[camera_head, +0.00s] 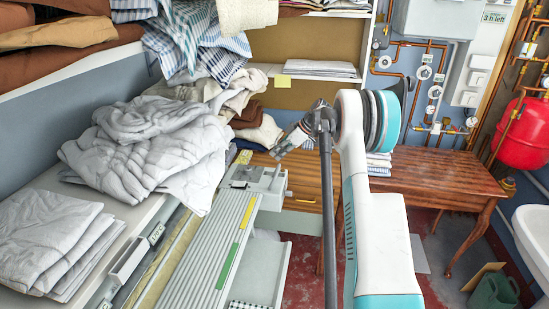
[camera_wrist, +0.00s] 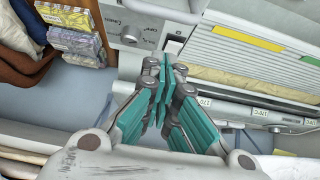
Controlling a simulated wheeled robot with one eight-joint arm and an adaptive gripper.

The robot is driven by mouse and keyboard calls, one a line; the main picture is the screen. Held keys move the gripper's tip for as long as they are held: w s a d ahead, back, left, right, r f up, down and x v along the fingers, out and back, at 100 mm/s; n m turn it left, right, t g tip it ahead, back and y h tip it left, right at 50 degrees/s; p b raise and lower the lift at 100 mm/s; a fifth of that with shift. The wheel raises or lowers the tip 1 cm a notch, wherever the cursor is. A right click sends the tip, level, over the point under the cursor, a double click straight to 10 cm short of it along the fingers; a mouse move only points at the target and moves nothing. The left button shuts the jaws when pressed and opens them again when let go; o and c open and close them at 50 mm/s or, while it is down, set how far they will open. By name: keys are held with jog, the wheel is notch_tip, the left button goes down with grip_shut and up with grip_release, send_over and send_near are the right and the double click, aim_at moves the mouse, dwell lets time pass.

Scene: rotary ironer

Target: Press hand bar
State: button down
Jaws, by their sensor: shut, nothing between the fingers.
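The rotary ironer has a ribbed pale cover (camera_head: 205,255) with yellow and green strips. Its cover also shows in the wrist view (camera_wrist: 245,57), at upper right. A long pale rail with small labels (camera_wrist: 235,108) runs beside the roller; I cannot tell for sure whether it is the hand bar. My gripper (camera_head: 277,152) is shut and empty, above the ironer's far end housing (camera_head: 255,177). In the wrist view my closed fingers (camera_wrist: 167,72) point toward this housing, which carries a round knob (camera_wrist: 130,35). Contact cannot be told. My fingers hide part of the housing and rail.
Grey crumpled linen (camera_head: 150,145) and folded linen (camera_head: 50,240) lie on the ledge at left. A wooden table (camera_head: 440,175) stands behind on the right, near a red tank (camera_head: 522,133) and a white basin (camera_head: 532,235). Packets (camera_wrist: 75,30) stand near the housing.

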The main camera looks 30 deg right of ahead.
jog(key=shift+s+d+f+p+v, duration=0.1)
jog(key=shift+v, duration=0.65)
jog(key=shift+s+d+f+p+v, duration=0.1)
jog(key=shift+p+v, duration=0.05)
jog(key=shift+v, duration=0.6)
jog(key=shift+s+d+f+p+v, duration=0.1)
jog(key=shift+v, duration=0.65)
